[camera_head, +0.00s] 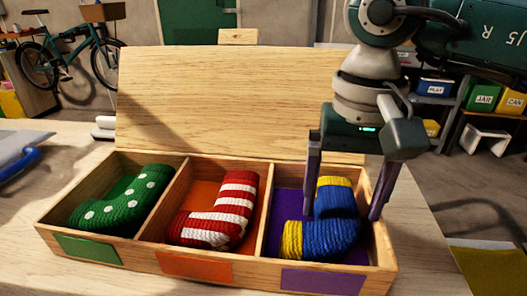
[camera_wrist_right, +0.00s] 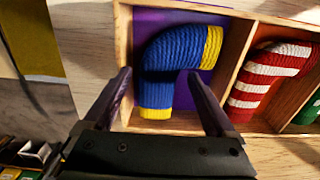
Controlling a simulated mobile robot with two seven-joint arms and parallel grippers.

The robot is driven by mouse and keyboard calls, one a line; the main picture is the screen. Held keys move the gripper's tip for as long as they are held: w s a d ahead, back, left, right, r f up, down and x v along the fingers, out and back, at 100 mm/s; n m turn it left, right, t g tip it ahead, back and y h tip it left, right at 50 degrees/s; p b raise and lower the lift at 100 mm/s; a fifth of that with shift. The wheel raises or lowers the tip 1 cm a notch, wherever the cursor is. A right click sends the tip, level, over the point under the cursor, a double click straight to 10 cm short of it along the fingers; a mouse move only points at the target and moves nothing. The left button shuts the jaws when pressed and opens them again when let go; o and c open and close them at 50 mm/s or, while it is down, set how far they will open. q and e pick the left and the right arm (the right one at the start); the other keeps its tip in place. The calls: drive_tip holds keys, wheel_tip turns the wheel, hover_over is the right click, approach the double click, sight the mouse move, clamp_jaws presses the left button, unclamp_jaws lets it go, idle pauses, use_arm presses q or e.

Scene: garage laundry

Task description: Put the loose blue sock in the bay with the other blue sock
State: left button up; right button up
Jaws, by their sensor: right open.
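A wooden box (camera_head: 219,256) with three bays stands on the table. A blue knitted sock (camera_head: 335,236) with yellow cuff and toe lies in the right bay, on a purple floor (camera_head: 283,207). It also shows in the right wrist view (camera_wrist_right: 165,60). I see only one blue sock outline; whether another lies under it I cannot tell. My right gripper (camera_head: 343,216) is open and points down over this bay, one finger on either side of the sock's cuff end. In the right wrist view its fingers (camera_wrist_right: 160,75) are apart. My left gripper is not in view.
A green dotted sock (camera_head: 122,199) lies in the left bay and a red-and-white striped sock (camera_head: 218,212) in the middle bay. Thin wooden walls divide the bays. The box's raised lid (camera_head: 220,100) stands behind. The table (camera_head: 420,262) is clear right of the box.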

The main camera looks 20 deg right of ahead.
sight(341, 216)
wheel_tip(341, 216, up, 2)
drive_tip(key=shift+p, duration=0.75)
wheel_tip(341, 216, up, 11)
drive_tip(key=shift+b, duration=0.35)
